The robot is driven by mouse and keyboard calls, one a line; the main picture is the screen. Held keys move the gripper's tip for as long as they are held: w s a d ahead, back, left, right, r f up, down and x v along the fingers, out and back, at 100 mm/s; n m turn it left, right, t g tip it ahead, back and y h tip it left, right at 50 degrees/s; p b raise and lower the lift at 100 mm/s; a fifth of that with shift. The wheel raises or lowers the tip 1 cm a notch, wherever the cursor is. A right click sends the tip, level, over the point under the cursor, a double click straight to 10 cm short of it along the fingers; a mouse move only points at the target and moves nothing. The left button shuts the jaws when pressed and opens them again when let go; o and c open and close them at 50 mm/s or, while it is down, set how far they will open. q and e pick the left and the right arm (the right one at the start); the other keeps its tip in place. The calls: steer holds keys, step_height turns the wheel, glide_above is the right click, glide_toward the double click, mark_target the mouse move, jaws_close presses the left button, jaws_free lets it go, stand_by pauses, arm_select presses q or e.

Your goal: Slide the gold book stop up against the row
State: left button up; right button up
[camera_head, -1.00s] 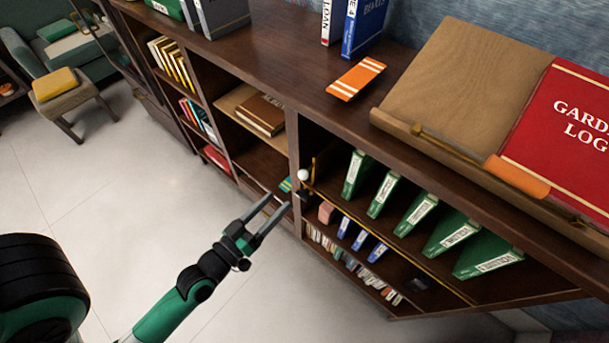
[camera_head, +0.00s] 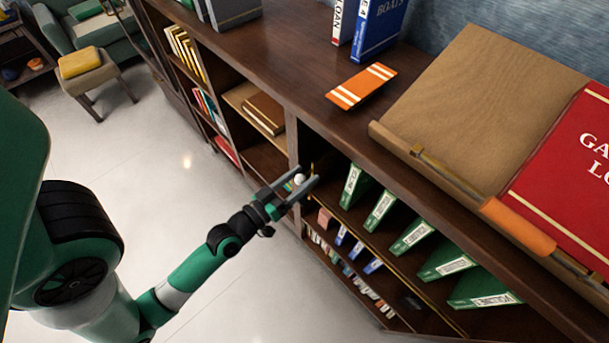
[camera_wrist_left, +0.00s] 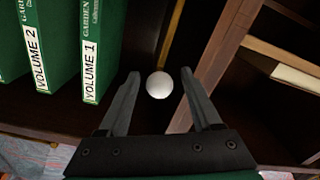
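The gold book stop has a white round knob (camera_wrist_left: 160,85) and a thin gold upright (camera_wrist_left: 172,35). It stands in the upper bay of the shelf, near the left divider; its gold part also shows in the head view (camera_head: 313,167). My left gripper (camera_head: 308,176) is open, with one finger on each side of the knob and visible gaps between. The row of green volumes leans in the same bay, with Volume 1 (camera_wrist_left: 102,50) nearest the stop and Volume 2 (camera_wrist_left: 50,45) beyond. A gap separates Volume 1 from the stop. My right gripper is not in view.
The wooden divider (camera_wrist_left: 220,65) stands close beside my left gripper. The cabinet top overhangs the bay and carries an orange striped piece (camera_head: 361,86), a book stand (camera_head: 450,85) and a red book (camera_head: 565,170). Smaller books fill the shelf below.

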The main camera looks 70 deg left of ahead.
arm_select(q)
jaws_close()
stand_by(1.3)
